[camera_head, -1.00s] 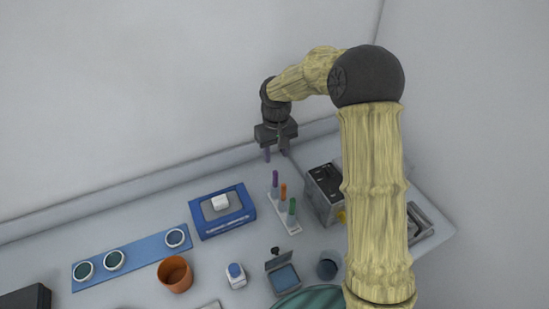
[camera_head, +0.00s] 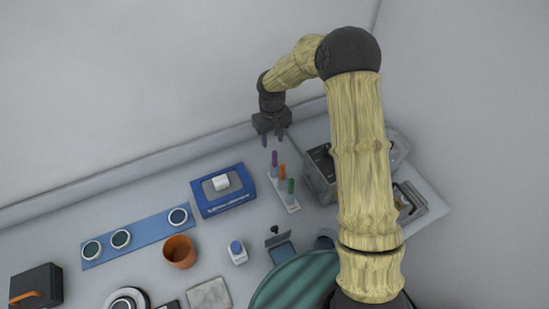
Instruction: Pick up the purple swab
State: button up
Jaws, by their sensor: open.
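The purple swab (camera_head: 275,158) stands upright at the far end of a small white rack (camera_head: 290,206). An orange swab (camera_head: 282,172) and a green swab (camera_head: 291,186) stand in line with it, nearer to me. My gripper (camera_head: 272,140) is open and empty, pointing down. In the picture its fingertips are just above the top of the purple swab. I cannot tell the exact height or depth gap between them.
A blue box (camera_head: 223,205) with a white piece on top lies left of the rack. A grey metal device (camera_head: 320,174) stands close on the right, partly behind my arm. An orange cup (camera_head: 179,251), a small white bottle (camera_head: 237,252) and an open case (camera_head: 280,247) stand nearer.

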aim_at(274, 158)
notch_tip(274, 158, down, 6)
jog(key=shift+f+p, duration=0.1)
jog(key=shift+p, duration=0.85)
jog(key=f+p, duration=0.3)
jog(key=f, duration=0.1)
jog(key=shift+w+d, duration=0.2)
jog(key=shift+d, duration=0.15)
jog(key=shift+f, duration=0.55)
grip_shut()
